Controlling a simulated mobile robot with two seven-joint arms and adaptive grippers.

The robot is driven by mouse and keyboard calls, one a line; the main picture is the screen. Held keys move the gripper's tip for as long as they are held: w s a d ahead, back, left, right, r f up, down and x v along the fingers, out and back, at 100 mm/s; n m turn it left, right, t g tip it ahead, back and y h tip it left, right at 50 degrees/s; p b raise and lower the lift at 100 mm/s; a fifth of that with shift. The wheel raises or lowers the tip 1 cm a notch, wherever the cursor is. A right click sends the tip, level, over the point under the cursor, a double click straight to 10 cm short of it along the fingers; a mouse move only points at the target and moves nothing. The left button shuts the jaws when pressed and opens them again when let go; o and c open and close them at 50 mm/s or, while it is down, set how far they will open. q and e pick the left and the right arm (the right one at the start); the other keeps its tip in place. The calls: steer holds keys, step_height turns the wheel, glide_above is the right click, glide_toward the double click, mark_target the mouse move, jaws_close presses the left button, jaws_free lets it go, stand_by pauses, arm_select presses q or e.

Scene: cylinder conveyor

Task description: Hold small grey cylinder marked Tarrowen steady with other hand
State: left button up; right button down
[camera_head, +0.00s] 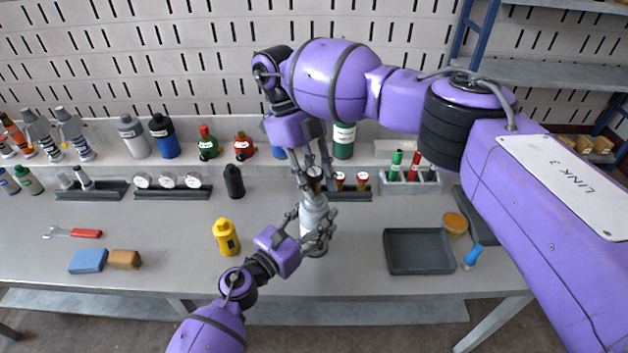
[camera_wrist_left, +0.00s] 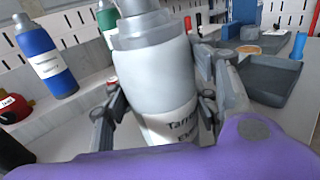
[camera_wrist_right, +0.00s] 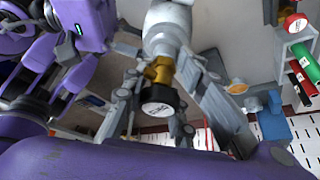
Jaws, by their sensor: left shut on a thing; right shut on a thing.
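The small grey cylinder (camera_head: 314,213) stands roughly upright at the middle of the bench. Its label reads "Tarrowen" in the left wrist view (camera_wrist_left: 160,85). My left gripper (camera_head: 318,232) is shut on the cylinder's body, a finger on each side.
A grey tray (camera_head: 420,251) lies right of the cylinder. A rack with red-capped brass fittings (camera_head: 340,181) and a holder with green and red tubes (camera_head: 396,165) stand behind. The bench front between bottle and blue block (camera_head: 88,260) has free room.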

steer(key=n+t+h, duration=0.1)
steer(key=n, duration=0.2)
steer(key=shift+n, duration=0.4)
steer(key=shift+n+t, duration=0.6)
steer(key=shift+n, duration=0.5)
steer(key=shift+a, duration=0.1)
steer(key=shift+r+n+t, duration=0.1)
steer(key=shift+n+t, duration=0.3)
steer(key=shift+n, duration=0.7)
steer(key=n+t, duration=0.1)
steer(key=n, duration=0.2)
steer(key=shift+s, duration=0.1)
steer(key=shift+a+n+t, duration=0.15)
steer(key=shift+n+t, duration=0.15)
steer(key=shift+n, duration=0.2)
steer(key=n+t, duration=0.1)
steer(key=n, duration=0.2)
steer(key=n+t+y, duration=0.1)
steer(key=n, duration=0.1)
steer(key=shift+n, duration=0.4)
